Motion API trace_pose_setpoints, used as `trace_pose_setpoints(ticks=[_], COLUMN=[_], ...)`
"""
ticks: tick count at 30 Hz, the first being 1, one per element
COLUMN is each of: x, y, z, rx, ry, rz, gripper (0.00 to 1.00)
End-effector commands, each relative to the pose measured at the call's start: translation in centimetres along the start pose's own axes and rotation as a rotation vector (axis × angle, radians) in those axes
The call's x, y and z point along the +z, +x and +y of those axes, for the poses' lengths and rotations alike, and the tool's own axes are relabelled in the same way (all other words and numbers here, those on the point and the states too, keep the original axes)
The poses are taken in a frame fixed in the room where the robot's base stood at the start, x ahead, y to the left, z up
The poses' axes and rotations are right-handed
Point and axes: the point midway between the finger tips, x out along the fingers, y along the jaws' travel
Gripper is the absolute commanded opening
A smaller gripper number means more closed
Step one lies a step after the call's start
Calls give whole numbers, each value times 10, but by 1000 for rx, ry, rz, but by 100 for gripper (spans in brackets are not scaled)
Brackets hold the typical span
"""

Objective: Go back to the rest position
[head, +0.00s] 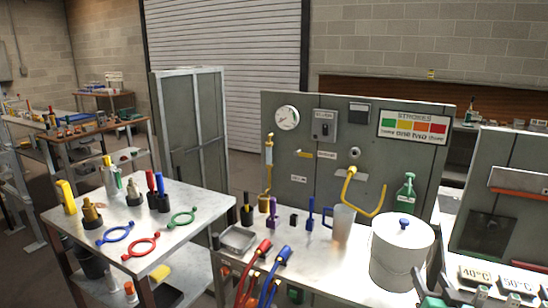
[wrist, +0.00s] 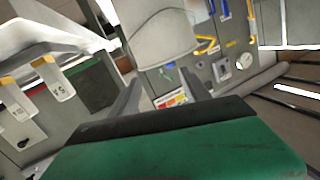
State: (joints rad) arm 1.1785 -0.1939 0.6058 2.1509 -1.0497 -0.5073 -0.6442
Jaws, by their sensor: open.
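My gripper (head: 432,279) shows at the bottom right of the head view, in front of the white lidded bucket (head: 400,255). In the wrist view my gripper (wrist: 165,88) has its two grey fingers spread apart with nothing between them. The bucket (wrist: 155,30) appears beyond the fingertips, apart from them, and the picture looks turned over. The green part of my gripper fills the bottom of the wrist view. Much of my arm is outside the head view.
A grey panel (head: 285,180) with a dial stands behind the metal bench (head: 290,278). A clear jug (head: 343,223) and red and blue hose handles (head: 262,250) are on the bench. A side table (head: 190,245) holds several tools.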

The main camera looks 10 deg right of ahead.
Motion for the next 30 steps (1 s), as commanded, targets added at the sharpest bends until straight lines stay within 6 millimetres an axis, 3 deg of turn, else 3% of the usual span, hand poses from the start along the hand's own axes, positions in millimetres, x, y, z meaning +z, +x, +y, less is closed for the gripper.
trace_pose_setpoints(ticks=[5,11,17,21,26,30], x=[42,110,177,211,221,195], y=[-4,-26,-72,-122,-186,-228], z=[-8,-12,-9,-1,-1,-19], rx=[-41,-45,16,117,269,383], ry=[82,190,310,394,449,387], rz=[-164,-419,-727,-954,-1219,-1402], gripper=[55,55,55,55,55,55])
